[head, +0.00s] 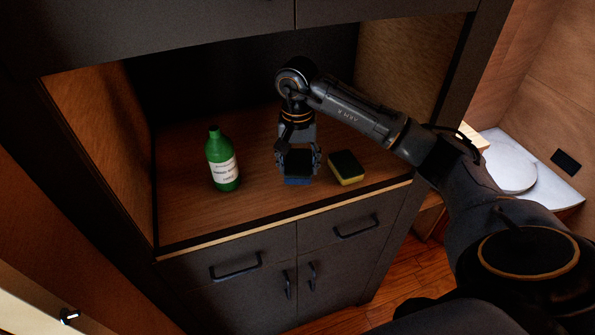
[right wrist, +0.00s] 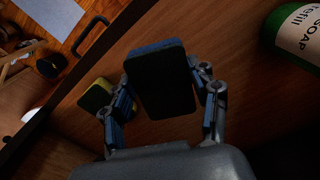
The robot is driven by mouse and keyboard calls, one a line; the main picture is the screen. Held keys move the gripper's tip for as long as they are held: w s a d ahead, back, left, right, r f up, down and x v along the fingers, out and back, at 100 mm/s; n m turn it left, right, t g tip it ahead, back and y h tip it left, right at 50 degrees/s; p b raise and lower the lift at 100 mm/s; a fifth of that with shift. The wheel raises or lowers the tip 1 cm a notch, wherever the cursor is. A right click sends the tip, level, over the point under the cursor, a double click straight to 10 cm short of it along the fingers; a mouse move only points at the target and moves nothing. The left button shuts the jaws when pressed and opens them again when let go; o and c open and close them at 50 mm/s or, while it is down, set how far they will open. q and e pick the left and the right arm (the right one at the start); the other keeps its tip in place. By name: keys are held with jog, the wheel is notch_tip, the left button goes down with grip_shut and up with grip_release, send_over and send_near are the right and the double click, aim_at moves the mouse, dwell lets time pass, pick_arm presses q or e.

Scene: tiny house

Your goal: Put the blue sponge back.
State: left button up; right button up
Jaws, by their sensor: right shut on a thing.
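The blue sponge (head: 298,180) has a dark top and a blue lower layer. My right gripper (head: 298,163) is shut on it, with a finger on each side, at the wooden shelf of the dark cabinet. In the right wrist view the sponge (right wrist: 163,80) sits between the fingers of my right gripper (right wrist: 165,95). I cannot tell whether its underside touches the shelf. My left gripper is not in view.
A yellow sponge with a dark top (head: 346,168) lies just right of the held sponge. A green soap bottle (head: 222,160) stands upright to the left. The shelf (head: 190,218) is bare at its front left. Side walls and a top panel enclose the niche.

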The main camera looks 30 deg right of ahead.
notch_tip(320, 180, down, 3)
jog(key=shift+w+r+p, duration=0.15)
jog(key=shift+p, duration=0.4)
jog(key=shift+f, duration=1)
jog(key=o, duration=0.9)
jog(key=shift+w, duration=0.1)
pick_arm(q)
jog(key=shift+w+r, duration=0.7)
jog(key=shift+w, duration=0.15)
pick_arm(e)
jog(key=shift+o, duration=1)
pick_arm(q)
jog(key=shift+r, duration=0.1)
